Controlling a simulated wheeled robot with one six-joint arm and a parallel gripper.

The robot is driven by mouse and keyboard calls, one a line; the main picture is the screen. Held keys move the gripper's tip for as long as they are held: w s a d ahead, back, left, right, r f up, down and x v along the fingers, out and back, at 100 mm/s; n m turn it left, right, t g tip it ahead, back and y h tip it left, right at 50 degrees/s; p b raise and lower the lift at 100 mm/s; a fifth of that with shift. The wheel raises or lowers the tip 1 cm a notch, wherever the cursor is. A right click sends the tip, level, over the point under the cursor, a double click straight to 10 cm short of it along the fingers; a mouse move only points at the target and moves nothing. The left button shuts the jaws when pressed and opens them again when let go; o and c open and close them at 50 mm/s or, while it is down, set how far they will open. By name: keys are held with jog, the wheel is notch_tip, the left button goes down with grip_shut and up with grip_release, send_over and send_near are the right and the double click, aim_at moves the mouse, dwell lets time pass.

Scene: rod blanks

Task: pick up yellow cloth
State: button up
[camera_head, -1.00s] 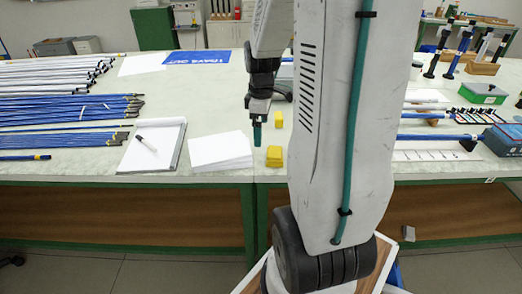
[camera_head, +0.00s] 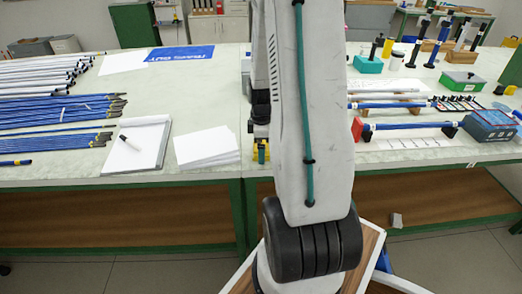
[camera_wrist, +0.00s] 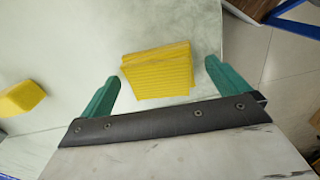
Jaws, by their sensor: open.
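A folded yellow cloth (camera_wrist: 158,72) lies on the light tabletop near its front edge. In the wrist view it sits between and just beyond the two green fingertips of my gripper (camera_wrist: 158,85). My gripper is open, with nothing held. In the head view my gripper (camera_head: 261,152) is low over the table's front edge, and only a sliver of yellow shows around it; my arm hides the rest. A second yellow piece (camera_wrist: 20,97) lies to the left in the wrist view, apart from the fingers.
A stack of white paper (camera_head: 207,147) lies just left of my gripper, with a notepad and marker (camera_head: 138,146) beyond it. Blue rods (camera_head: 60,115) lie at the left. A blue box (camera_head: 490,130) stands at the right. The table's front edge is close.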

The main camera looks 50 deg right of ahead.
jog(key=shift+c, duration=0.3)
jog(key=c, duration=0.9)
notch_tip(320, 180, up, 10)
jog(key=shift+o, duration=0.8)
jog(key=shift+c, duration=0.4)
